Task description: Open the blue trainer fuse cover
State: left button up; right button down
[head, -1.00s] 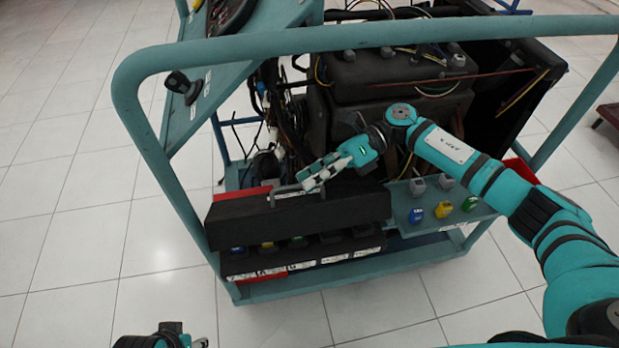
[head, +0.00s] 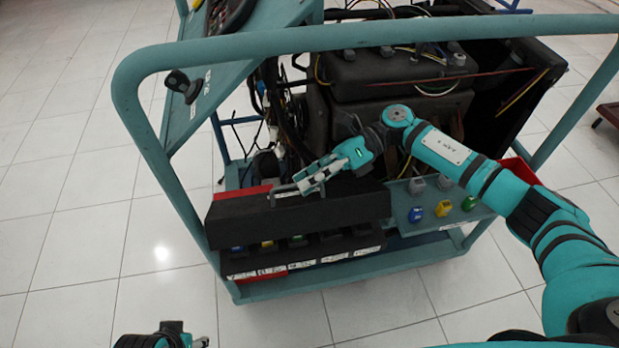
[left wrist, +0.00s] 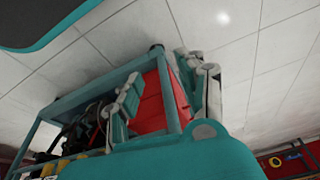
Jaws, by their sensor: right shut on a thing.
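The blue trainer (head: 150,58) is a blue-green tubular frame around a dark engine. Its black fuse cover (head: 300,214) sits at the front, raised enough that several coloured fuses show in the fuse box (head: 300,252) below it. A grey bar handle (head: 285,188) is on the cover. My right gripper (head: 306,183) is shut on this handle, coming from the right. My left gripper shows only partly at the bottom edge of the head view. In the left wrist view my left gripper (left wrist: 165,78) has its fingers apart, with nothing visibly held.
A side shelf (head: 400,215) right of the fuse box carries blue, yellow and green caps. The trainer's top rail (head: 380,33) crosses above my right arm. Red panels (left wrist: 155,105) show near my left gripper. The tiled floor in front is clear.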

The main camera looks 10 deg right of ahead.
jog(key=shift+w, duration=0.2)
jog(key=shift+w+f+m+b, duration=0.2)
jog(key=shift+w+m+b, duration=0.2)
jog(key=shift+w+b, duration=0.45)
jog(key=w+b, duration=0.1)
jog(key=b, duration=0.1)
jog(key=shift+w+r+g+b, duration=0.1)
jog(key=shift+w+g+b, duration=0.1)
jog(key=shift+g+b, duration=0.15)
pick_arm(q)
jog(key=w+r+t, duration=0.1)
jog(key=w+r, duration=0.1)
jog(key=w+d+r+t, duration=0.1)
jog(key=t, duration=0.1)
jog(key=shift+w+d+r+h, duration=0.1)
jog(key=shift+w+r+h, duration=0.2)
jog(key=shift+w+r, duration=0.1)
pick_arm(e)
jog(key=shift+r, duration=0.1)
